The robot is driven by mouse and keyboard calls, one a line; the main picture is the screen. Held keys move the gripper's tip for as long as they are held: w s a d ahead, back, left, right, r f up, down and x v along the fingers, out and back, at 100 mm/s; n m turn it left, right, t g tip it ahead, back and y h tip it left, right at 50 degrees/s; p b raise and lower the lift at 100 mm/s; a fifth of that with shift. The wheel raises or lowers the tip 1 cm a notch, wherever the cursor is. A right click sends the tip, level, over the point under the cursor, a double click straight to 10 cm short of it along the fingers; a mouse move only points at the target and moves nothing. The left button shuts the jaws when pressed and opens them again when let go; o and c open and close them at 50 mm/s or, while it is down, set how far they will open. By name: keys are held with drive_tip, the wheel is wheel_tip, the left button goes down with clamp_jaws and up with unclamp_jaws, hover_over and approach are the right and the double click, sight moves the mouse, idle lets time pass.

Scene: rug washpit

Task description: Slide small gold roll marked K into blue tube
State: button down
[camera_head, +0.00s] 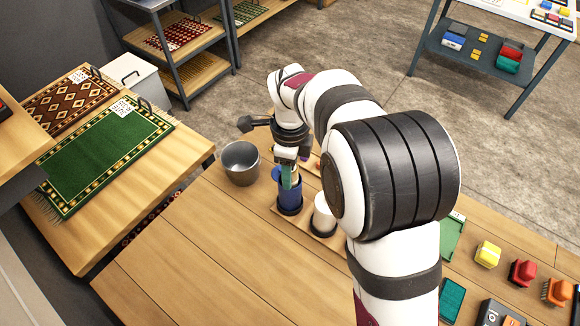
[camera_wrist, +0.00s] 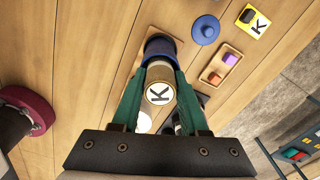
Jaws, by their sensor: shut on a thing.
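The gold-brown roll (camera_wrist: 160,78) has a white round end marked K that faces the wrist camera. My gripper (camera_wrist: 166,72), with green fingers, is shut on this roll. The blue tube (camera_wrist: 157,46) lies just beyond the roll's far end in the wrist view. The roll overlaps the tube there, and I cannot tell whether its end is inside. In the head view, the blue tube (camera_head: 290,193) stands upright on a wooden board, with my gripper (camera_head: 288,174) right above its mouth. The roll is mostly hidden there by the fingers.
A white tube (camera_head: 323,216) stands close to the right of the blue tube. A grey metal bucket (camera_head: 240,163) is to the left. A blue disc (camera_wrist: 205,29), a yellow K card (camera_wrist: 252,20) and a small wooden tray (camera_wrist: 211,77) with blocks lie nearby. The front bench is clear.

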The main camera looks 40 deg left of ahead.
drive_tip(key=shift+f, duration=0.2)
drive_tip(key=c, duration=0.5)
unclamp_jaws()
drive_tip(key=shift+d, duration=0.1)
drive_tip(key=shift+o, duration=0.8)
drive_tip(key=shift+s+f, duration=0.1)
drive_tip(key=shift+r, duration=3.2)
